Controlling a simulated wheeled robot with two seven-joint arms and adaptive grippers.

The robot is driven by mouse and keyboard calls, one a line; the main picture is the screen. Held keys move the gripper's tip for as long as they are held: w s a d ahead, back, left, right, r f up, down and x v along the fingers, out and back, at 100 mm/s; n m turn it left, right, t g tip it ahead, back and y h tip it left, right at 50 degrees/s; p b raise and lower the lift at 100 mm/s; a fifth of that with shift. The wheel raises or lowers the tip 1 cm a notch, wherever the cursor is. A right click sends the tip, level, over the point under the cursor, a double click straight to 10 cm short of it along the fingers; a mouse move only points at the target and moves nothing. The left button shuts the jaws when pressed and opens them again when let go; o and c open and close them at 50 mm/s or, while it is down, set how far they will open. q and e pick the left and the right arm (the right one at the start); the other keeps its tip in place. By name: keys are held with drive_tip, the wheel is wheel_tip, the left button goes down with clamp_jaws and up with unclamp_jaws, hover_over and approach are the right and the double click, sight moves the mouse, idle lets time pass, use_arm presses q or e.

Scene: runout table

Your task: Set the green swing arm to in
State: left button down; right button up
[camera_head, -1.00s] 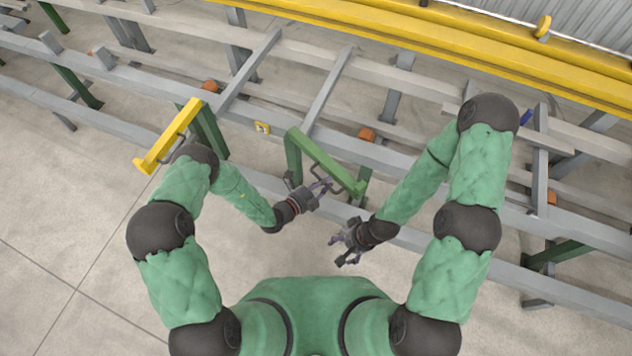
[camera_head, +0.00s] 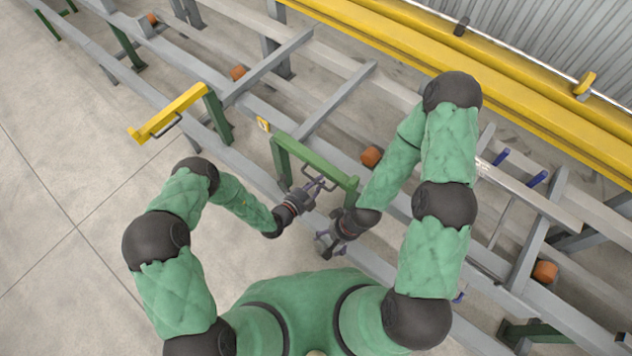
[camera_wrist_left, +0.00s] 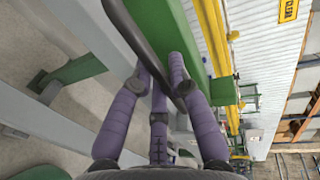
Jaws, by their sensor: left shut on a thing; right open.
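The green swing arm (camera_head: 312,160) is a bar on a green post at the table's near rail, with a dark handle on its near side. My left gripper (camera_head: 318,187) is at that handle, shut on it. In the left wrist view the purple fingers (camera_wrist_left: 160,90) close around the dark handle (camera_wrist_left: 137,45), beside the green bar (camera_wrist_left: 165,25). My right gripper (camera_head: 327,240) is open and empty, low and to the right of the left one, near the rail.
A yellow swing arm (camera_head: 170,113) with its own handle stands to the left. Grey rails (camera_head: 330,105) and orange blocks (camera_head: 371,156) lie beyond. A long yellow beam (camera_head: 450,70) runs along the back. Open floor (camera_head: 60,210) lies at left.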

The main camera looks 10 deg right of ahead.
use_arm(q)
drive_tip(key=shift+s+f, duration=0.1)
drive_tip(key=c, duration=1.2)
unclamp_jaws()
drive_tip(key=v, duration=1.2)
